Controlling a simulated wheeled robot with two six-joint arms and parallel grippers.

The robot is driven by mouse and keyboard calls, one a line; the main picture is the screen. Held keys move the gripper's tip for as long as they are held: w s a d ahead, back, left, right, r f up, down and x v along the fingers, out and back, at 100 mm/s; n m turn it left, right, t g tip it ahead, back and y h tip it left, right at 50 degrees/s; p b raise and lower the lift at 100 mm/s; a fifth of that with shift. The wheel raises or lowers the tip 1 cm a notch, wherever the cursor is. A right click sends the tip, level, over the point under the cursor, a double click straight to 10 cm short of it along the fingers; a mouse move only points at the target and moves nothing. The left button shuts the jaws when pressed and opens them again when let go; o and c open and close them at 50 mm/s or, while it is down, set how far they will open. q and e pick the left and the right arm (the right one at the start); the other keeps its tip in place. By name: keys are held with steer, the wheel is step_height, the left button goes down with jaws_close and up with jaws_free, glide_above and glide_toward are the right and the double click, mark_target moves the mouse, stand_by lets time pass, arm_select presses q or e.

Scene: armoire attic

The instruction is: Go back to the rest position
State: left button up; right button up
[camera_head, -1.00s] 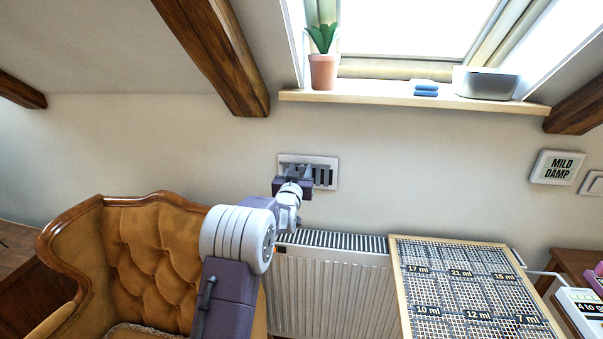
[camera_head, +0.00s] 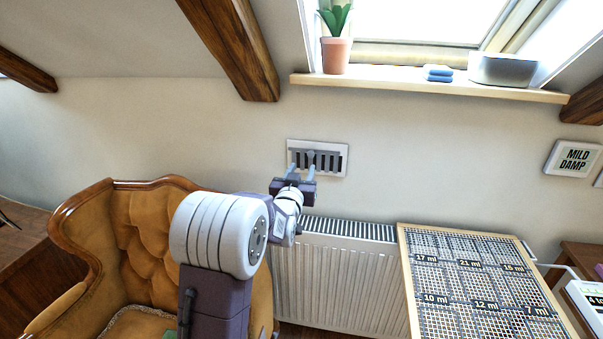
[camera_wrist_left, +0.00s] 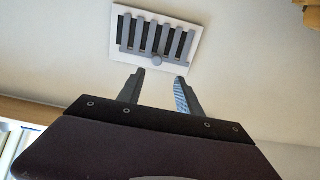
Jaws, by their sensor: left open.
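My left gripper (camera_head: 301,172) is raised in front of the wall, just below a white wall vent (camera_head: 334,171) with dark slats. Its two fingers are apart with nothing between them. In the left wrist view the open fingers (camera_wrist_left: 159,85) point toward the vent (camera_wrist_left: 180,17), with a visible gap between fingertips and vent. A small round knob shows at the vent's lower edge. My right gripper is in neither view.
A tufted tan armchair (camera_head: 160,245) stands at left beside my arm. A white radiator (camera_head: 340,285) is below the vent. A mesh board (camera_head: 428,246) with labels is at right. A windowsill (camera_head: 400,87) holds a potted plant (camera_head: 336,52), blue cloths (camera_head: 438,74) and a grey box (camera_head: 502,69).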

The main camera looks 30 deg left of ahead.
arm_select(q)
steer(key=shift+d, duration=0.1)
stand_by(0.3)
steer(key=d+r+m+h, duration=0.1)
steer(key=d+h, duration=0.1)
steer(key=d, duration=0.5)
steer(key=s+d+f+m+g+h, duration=0.2)
steer(key=s+d+f+g, duration=0.35)
steer(key=s+f, duration=0.45)
steer(key=s+d+f+g, duration=0.1)
steer(key=s+f+g, duration=0.4)
steer(key=s+f, duration=0.4)
steer(key=s+d+f+g, duration=0.1)
steer(key=s+f+g, duration=0.45)
steer(key=s, duration=0.55)
step_height(320, 180, up, 12)
steer(key=s+p, duration=0.1)
steer(key=p, duration=1.2)
steer(key=shift+s+h, duration=0.3)
steer(key=shift+h, duration=0.1)
